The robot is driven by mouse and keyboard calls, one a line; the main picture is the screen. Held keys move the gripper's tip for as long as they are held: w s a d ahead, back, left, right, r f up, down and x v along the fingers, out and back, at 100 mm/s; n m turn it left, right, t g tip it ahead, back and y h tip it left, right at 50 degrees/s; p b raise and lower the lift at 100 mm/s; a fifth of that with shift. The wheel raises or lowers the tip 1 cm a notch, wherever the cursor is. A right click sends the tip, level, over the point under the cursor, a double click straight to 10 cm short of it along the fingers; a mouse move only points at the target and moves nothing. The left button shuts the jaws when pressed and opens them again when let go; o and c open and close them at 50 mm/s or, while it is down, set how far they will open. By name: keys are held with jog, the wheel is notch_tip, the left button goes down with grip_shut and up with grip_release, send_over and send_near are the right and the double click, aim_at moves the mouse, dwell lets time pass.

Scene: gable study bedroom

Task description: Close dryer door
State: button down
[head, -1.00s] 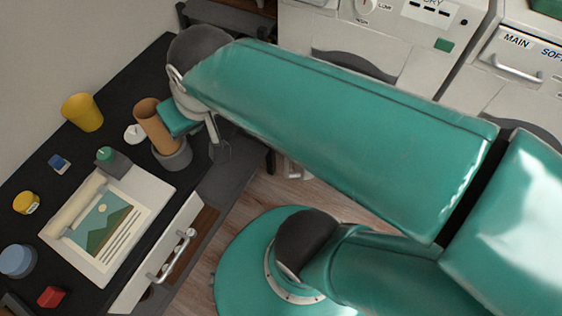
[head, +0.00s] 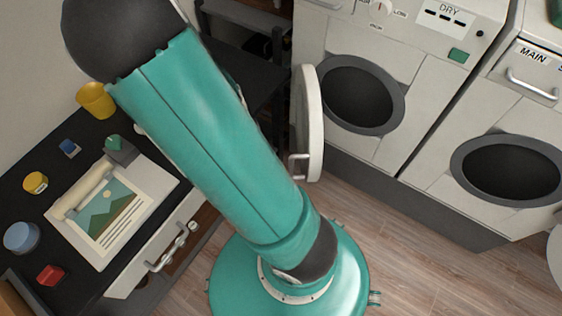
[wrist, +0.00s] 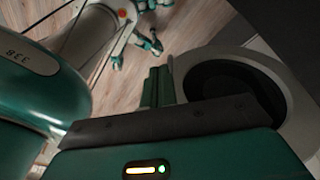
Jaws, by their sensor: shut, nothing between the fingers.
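The dryer (head: 420,55), marked DRY, stands at the upper middle of the head view. Its round white door (head: 308,125) is swung wide open, seen nearly edge-on to the left of the dark drum opening (head: 358,98). The door has a handle (head: 300,166) low on its edge. My gripper is outside or hidden in the head view. In the wrist view my gripper (wrist: 157,88) is shut and empty. Beside it on the right is a pale round ring with a dark middle (wrist: 285,75), which looks like the dryer door; I cannot tell whether they touch.
A second machine (head: 465,135), marked MAIN, stands to the right of the dryer. A black desk (head: 25,195) on the left holds a yellow cup (head: 97,99), a picture print (head: 113,213) and small items. Wooden floor (head: 440,260) is clear before the machines.

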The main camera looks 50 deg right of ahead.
jog(key=s+d+f+m, duration=0.2)
jog(key=s+d+f, duration=0.1)
jog(key=f, duration=0.3)
jog(key=s+d+f+m+g+h, duration=0.1)
jog(key=s+d+f, duration=0.2)
jog(key=f, duration=0.2)
jog(key=shift+d+f+m, duration=0.3)
jog(key=shift+f+m, duration=0.1)
jog(key=shift+s+d, duration=0.1)
